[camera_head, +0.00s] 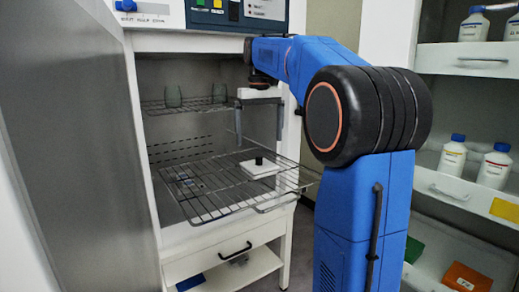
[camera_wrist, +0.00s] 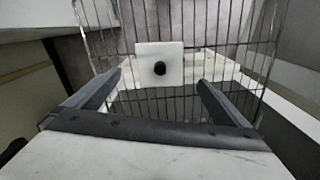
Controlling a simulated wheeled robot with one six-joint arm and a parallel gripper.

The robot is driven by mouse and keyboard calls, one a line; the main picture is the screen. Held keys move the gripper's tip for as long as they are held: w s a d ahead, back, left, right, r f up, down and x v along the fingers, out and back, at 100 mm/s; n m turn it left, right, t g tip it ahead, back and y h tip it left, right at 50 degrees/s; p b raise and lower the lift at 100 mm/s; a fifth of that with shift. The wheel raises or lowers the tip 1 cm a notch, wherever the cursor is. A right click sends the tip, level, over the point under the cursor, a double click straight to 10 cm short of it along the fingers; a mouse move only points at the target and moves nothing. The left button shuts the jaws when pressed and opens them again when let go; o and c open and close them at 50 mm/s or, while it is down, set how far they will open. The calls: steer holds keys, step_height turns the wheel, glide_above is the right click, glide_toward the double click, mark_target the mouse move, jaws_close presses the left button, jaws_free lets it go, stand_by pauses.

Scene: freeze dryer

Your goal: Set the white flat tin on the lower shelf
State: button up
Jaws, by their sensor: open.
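The white flat tin (camera_head: 260,166) with a black knob on top rests on the pulled-out lower wire shelf (camera_head: 205,188) of the freeze dryer, toward its right side. In the wrist view the tin (camera_wrist: 148,58) lies beyond the fingers, its black knob facing the camera. My gripper (camera_head: 254,122) points down above the shelf, over and slightly left of the tin, with a clear gap to it. In the wrist view my gripper (camera_wrist: 158,88) is open, its two dark fingers wide apart with nothing between them.
The upper wire shelf (camera_head: 185,107) holds clear glass vessels (camera_head: 173,95). The open door (camera_head: 75,130) stands at the left. White shelving at the right holds blue-capped bottles (camera_head: 452,157). The lower shelf's left part is mostly clear.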

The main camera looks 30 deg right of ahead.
steer(key=shift+r, duration=1.4)
